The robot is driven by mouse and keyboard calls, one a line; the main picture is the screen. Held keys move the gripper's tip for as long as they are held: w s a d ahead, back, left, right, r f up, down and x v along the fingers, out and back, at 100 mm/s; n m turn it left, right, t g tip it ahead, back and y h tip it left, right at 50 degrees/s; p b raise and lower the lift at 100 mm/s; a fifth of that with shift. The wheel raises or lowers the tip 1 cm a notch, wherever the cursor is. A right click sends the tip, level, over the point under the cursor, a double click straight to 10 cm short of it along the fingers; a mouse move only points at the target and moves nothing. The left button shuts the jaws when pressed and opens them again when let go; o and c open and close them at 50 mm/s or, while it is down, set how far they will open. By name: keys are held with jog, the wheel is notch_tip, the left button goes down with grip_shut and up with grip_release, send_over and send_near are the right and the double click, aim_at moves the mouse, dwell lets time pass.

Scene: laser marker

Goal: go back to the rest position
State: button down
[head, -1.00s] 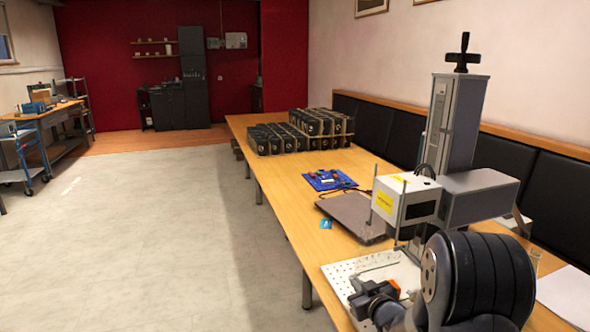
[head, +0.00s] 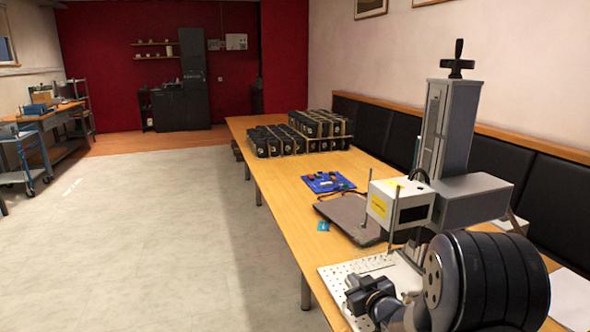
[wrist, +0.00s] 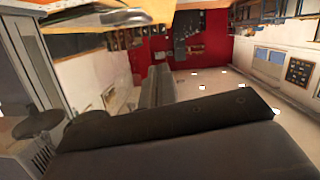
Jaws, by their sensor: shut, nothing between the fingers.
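My gripper (wrist: 172,125) appears as a dark, blurred shape across the lower part of the wrist view, close to the camera. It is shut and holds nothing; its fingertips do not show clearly. In the head view my arm fills the lower right corner, with a dark ribbed joint in front and a smaller dark part at its left over the perforated plate (head: 350,270). I cannot tell whether any of it touches the plate.
The laser marker (head: 405,203) with its tall column (head: 445,130) stands just behind my arm. Beyond lie a grey pad (head: 345,212), a blue board (head: 328,182) and rows of black boxes (head: 300,135) on the long table (head: 262,180). The floor at left is clear.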

jog(key=v, duration=0.8)
jog(key=w+f, duration=0.2)
jog(key=w, duration=0.1)
jog(key=w+a+f+b, duration=0.1)
jog(key=w+f, duration=0.2)
jog(key=w+f+b, duration=0.1)
jog(key=w+f, duration=0.1)
jog(key=w, duration=0.1)
jog(key=shift+w+a+f, duration=0.1)
jog(key=shift+a+f, duration=0.15)
jog(key=shift+a, duration=0.05)
notch_tip(320, 180, up, 2)
jog(key=p, duration=0.2)
notch_tip(320, 180, up, 19)
jog(key=p, duration=1.6)
send_over(350, 287)
jog(key=s, duration=0.3)
jog(key=shift+w+r, duration=0.15)
